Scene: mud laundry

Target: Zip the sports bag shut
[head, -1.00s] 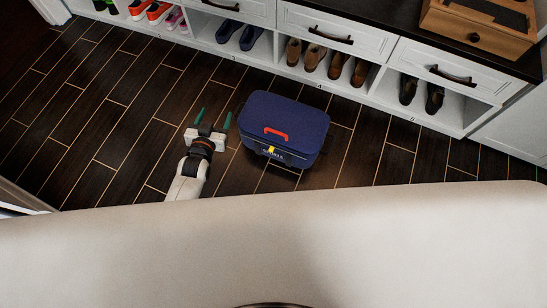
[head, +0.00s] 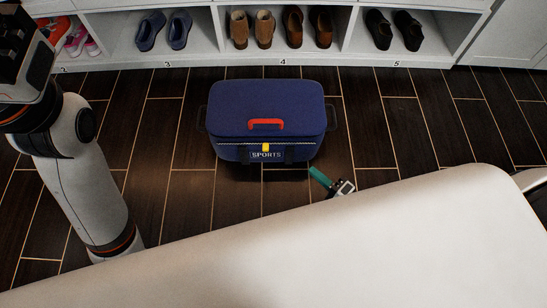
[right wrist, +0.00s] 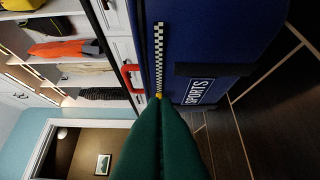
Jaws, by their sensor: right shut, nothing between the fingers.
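The blue sports bag (head: 225,125) stands upright on the floor, with a red handle (head: 266,124) and a SPORTS label on its front. Its yellow zip pull (head: 265,147) is near the middle of the front seam. My right gripper (head: 313,171) is shut and empty, its green fingers just off the bag's front right corner. In the right wrist view the shut fingers (right wrist: 159,102) line up with the yellow pull; contact is unclear. A checkered zip strip (right wrist: 158,55) runs from the pull along the seam, and the fingers hide what lies beyond. My left arm rises at the left, its fingertips out of frame.
A white shoe cubby (head: 340,60) with several pairs of shoes runs behind the bag. Dark plank floor (head: 400,125) is clear to the right of the bag. My own pale body fills the front of the head view.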

